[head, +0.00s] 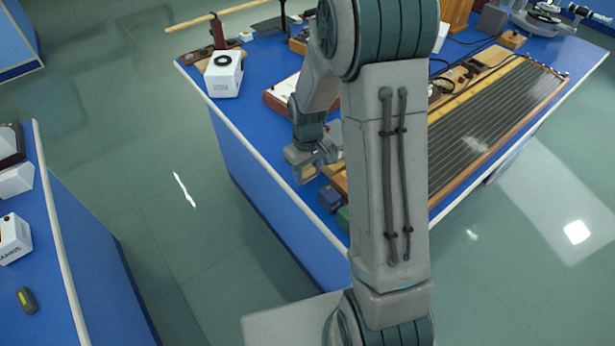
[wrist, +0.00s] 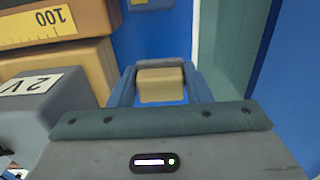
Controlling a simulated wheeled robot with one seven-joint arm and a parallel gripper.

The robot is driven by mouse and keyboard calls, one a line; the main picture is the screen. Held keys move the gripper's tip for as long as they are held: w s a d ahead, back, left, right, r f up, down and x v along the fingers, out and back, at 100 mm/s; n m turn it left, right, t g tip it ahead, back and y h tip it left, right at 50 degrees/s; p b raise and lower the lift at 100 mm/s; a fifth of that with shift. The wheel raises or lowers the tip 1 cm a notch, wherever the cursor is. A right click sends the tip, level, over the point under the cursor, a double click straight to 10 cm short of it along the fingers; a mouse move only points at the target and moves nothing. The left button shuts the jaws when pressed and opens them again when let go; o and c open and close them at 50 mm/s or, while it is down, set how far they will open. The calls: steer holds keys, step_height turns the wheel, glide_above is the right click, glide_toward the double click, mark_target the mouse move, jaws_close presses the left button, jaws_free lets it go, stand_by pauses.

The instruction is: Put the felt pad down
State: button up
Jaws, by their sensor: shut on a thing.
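The felt pad (wrist: 161,85) looks like a small tan block in the wrist view. My gripper (wrist: 161,92) is shut on it, with one blue-grey finger on each side. In the head view my gripper (head: 306,173) is near the left edge of the blue bench (head: 255,128), beside the long wooden instrument. The pad is too small to make out clearly there. I cannot tell whether the pad touches the bench top.
A wooden piece with a scale (wrist: 40,24) and a grey block marked 2V (wrist: 45,98) are close on the left in the wrist view. The bench edge and floor (wrist: 225,45) are on the right. A white box (head: 224,75) stands at the bench's far left corner.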

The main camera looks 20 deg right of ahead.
mark_target(307, 178)
step_height(307, 178, down, 3)
stand_by(0.3)
